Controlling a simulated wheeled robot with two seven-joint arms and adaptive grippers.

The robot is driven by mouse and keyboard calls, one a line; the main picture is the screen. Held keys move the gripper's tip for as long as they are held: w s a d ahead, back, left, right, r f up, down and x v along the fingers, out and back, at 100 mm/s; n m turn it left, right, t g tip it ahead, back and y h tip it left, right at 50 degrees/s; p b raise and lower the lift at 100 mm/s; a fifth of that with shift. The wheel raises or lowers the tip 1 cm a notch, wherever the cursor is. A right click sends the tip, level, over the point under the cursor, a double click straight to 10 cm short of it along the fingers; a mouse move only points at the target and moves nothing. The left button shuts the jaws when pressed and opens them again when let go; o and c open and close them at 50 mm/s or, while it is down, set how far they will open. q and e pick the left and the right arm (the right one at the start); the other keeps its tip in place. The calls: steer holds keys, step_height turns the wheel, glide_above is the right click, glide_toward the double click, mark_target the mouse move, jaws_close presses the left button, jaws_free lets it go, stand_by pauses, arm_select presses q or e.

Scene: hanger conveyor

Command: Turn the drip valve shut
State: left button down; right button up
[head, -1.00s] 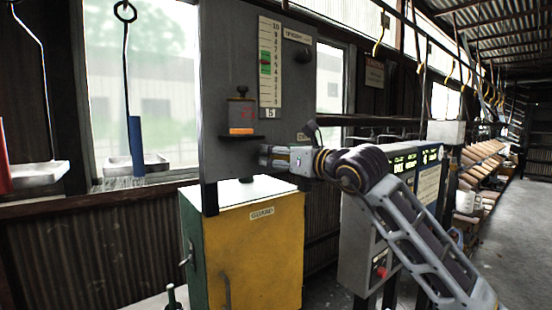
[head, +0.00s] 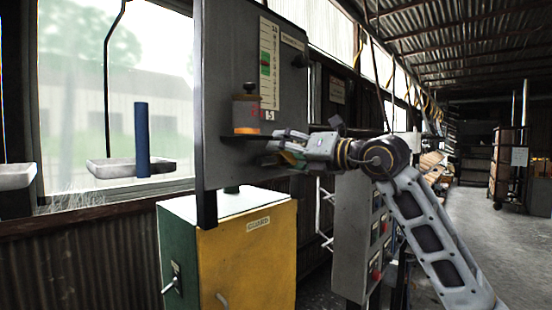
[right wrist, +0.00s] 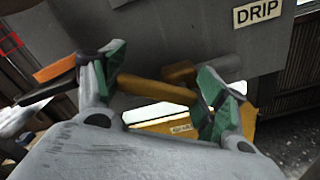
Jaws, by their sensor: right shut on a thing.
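The drip valve's brass lever (right wrist: 155,89) lies across between the green finger pads in the right wrist view. A short brass stub (right wrist: 180,72) sits behind it by the grey panel. A white "DRIP" label (right wrist: 257,12) is on the panel above and to the right. My right gripper (right wrist: 160,85) is shut on the lever. In the head view my right gripper (head: 284,146) is at the lower right of the grey panel (head: 225,80) and hides most of the valve. My left gripper is in neither view.
A glass oiler (head: 246,112) with orange liquid stands on a small black shelf beside the gripper. A yellow and green cabinet (head: 250,270) stands below the panel. A control box (head: 360,240) with red buttons is to the right. Open floor (head: 480,240) lies further right.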

mark_target(296, 159)
steer(key=m, duration=0.3)
steer(key=w+m, duration=0.1)
steer(key=m, duration=0.1)
steer(key=shift+d+r, duration=0.4)
steer(key=m, duration=0.4)
steer(key=w+d+m, duration=0.1)
steer(key=shift+w+m, duration=0.1)
steer(key=shift+m, duration=0.3)
steer(key=o, duration=1.5)
steer(key=shift+f, duration=0.1)
steer(key=shift+v, duration=5.95)
